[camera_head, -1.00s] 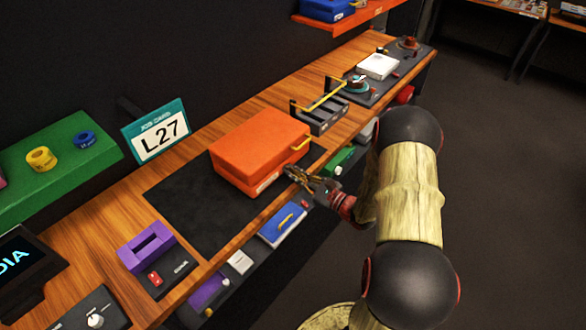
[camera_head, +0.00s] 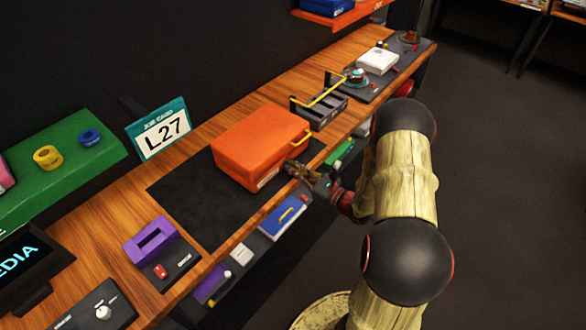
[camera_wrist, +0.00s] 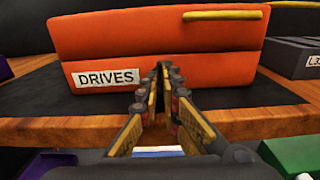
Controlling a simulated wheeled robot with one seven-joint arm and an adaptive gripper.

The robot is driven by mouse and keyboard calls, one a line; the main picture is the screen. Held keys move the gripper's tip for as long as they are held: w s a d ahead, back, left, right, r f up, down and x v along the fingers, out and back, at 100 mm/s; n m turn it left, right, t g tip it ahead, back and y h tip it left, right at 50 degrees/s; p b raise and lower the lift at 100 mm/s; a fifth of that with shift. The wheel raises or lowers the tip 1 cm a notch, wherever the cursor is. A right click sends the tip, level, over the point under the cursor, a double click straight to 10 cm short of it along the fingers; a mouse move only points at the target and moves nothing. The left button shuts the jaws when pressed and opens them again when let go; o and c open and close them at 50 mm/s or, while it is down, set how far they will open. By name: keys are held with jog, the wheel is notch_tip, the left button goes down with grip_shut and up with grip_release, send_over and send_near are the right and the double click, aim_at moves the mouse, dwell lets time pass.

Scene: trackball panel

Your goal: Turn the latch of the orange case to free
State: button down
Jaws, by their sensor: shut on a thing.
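The orange case (camera_head: 250,140) stands on a black mat (camera_head: 180,205) on the wooden bench. It has a yellow handle on its right side and a white "DRIVES" label (camera_wrist: 106,78) on its front in the wrist view. My gripper (camera_head: 289,165) is at the front face of the case, near its right end. In the wrist view my gripper (camera_wrist: 163,68) has its fingertips brought together against the front, right of the label. It is shut on the latch, which the fingertips hide. How the latch is turned cannot be seen.
A black rack with a yellow bar (camera_head: 322,98) stands right of the case. A purple block (camera_head: 150,240) is at the left front. A blue box with a yellow handle (camera_head: 284,217) and other things sit below the bench edge. Open floor lies to the right.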

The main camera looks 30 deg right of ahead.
jog(key=c, duration=2.3)
grip_release()
jog(key=shift+f, duration=0.1)
jog(key=shift+s+d, duration=0.1)
jog(key=shift+s, duration=0.1)
jog(key=v, duration=1.1)
jog(key=shift+s, duration=0.3)
